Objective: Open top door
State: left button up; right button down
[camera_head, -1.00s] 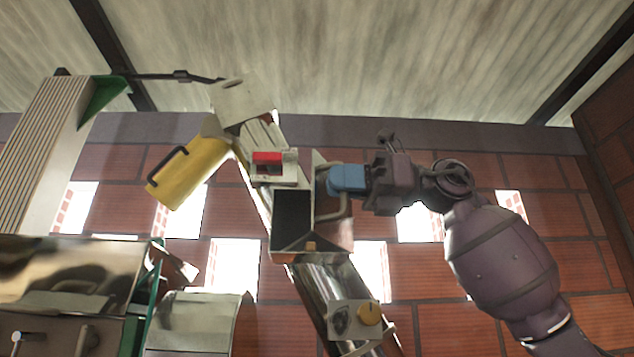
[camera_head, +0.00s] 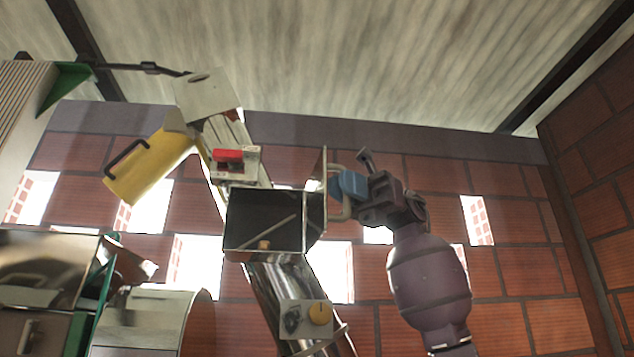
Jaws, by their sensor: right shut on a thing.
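The elevator's inclined metal tube (camera_head: 277,287) carries a box with a dark opening (camera_head: 264,222) near its upper end. The top door (camera_head: 316,198) is a metal panel at the right side of this box, swung well out and seen nearly edge-on. A beige handle (camera_head: 340,196) sticks out from its right face. My right gripper (camera_head: 347,186), with blue fingertips, is shut on the handle. The fingertips partly hide the handle. My left gripper is out of view.
A red switch (camera_head: 228,155) sits above the box, and a yellow chute with a black handle (camera_head: 150,168) hangs to the left. Brick walls stand behind and at the right, under a pale roof.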

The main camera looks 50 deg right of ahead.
jog(key=shift+s+d, duration=0.2)
jog(key=shift+d, duration=0.4)
jog(key=c, duration=1.5)
grip_release()
jog(key=shift+o, duration=0.2)
jog(key=s+d, duration=0.1)
jog(key=d, duration=0.9)
jog(key=shift+d+p, duration=0.3)
jog(key=shift+d, duration=0.1)
